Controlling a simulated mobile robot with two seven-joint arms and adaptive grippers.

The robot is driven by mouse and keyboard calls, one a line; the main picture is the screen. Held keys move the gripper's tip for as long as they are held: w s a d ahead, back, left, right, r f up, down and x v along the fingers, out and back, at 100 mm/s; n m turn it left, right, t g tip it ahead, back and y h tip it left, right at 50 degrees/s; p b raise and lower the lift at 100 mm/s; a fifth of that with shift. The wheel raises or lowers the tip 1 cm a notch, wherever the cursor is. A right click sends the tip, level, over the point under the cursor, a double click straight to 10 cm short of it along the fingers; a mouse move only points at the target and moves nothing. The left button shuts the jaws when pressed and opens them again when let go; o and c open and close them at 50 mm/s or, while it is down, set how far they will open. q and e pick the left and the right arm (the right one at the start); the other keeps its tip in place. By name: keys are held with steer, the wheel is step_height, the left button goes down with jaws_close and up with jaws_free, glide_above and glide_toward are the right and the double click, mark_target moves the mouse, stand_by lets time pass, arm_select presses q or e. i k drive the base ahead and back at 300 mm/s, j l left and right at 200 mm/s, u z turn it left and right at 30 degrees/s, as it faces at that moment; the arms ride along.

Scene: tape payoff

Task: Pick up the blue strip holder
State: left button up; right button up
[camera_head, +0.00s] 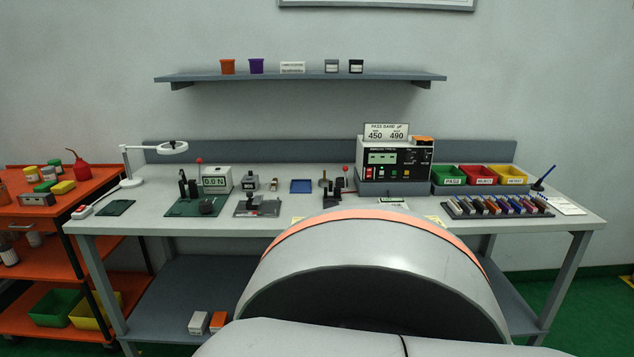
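I cannot tell for certain which thing is the blue strip holder. A dark rack (549,213) at the right end of the bench carries a row of several small holders (497,205) in mixed colours, some bluish; they are too small to tell apart surely. A flat blue tray (301,186) lies at the middle of the bench. Neither gripper is in view. A large grey rounded arm part with an orange band, mine, fills the lower middle and hides the bench's front edge there.
The bench (120,225) also carries a lamp (131,166), fixtures on green and grey plates (195,206), a meter (396,162), and green, red and yellow bins (492,176). An orange cart (90,190) stands left. A wall shelf (300,77) holds small cups.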

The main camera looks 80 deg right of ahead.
mark_target(515, 204)
steer(key=z, duration=3.7)
